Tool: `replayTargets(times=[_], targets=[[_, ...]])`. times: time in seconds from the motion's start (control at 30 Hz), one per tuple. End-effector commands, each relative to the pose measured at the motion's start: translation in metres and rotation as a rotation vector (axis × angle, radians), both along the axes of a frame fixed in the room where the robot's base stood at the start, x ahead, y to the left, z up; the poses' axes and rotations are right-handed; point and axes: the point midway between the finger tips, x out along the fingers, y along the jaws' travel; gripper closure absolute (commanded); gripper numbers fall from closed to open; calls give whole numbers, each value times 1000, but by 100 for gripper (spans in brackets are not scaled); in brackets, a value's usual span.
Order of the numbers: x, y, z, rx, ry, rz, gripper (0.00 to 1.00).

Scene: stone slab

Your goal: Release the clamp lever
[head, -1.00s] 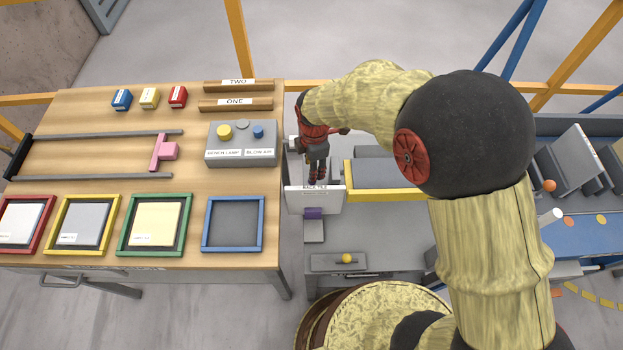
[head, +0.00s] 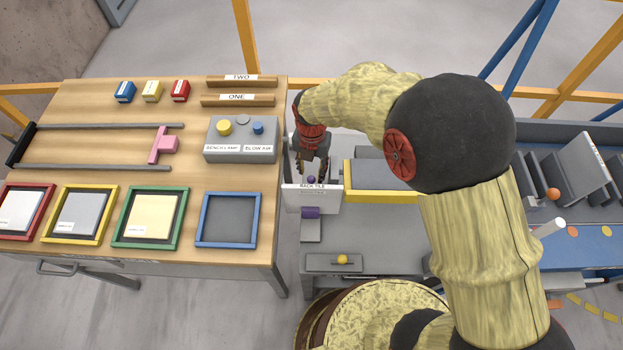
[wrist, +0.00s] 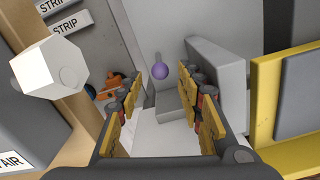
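A purple ball knob on a thin grey stem, which looks like the clamp lever (wrist: 160,71), stands in the wrist view between and beyond my fingertips. Nothing is held.
A grey stepped block (wrist: 215,85) stands close to the right finger. A white faceted piece (wrist: 50,68) is at the left, near an orange part (wrist: 118,86). A yellow-edged tray (head: 350,182) lies right of the panel. The wooden table (head: 110,182) is to the left.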

Motion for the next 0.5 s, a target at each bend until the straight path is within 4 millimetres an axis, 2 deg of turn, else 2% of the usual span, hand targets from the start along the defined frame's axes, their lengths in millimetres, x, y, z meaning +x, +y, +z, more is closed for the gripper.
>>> replayTargets(times=[0.03, 0.23, 0.37, 0.5], targets=[[-1, 0, -11, -1, 2, 0, 63], [0, 0, -42, -1, 1, -1, 63], [0, 0, -54, 0, 1, -1, 63], [0, 0, -56, 0, 0, -2, 63]])
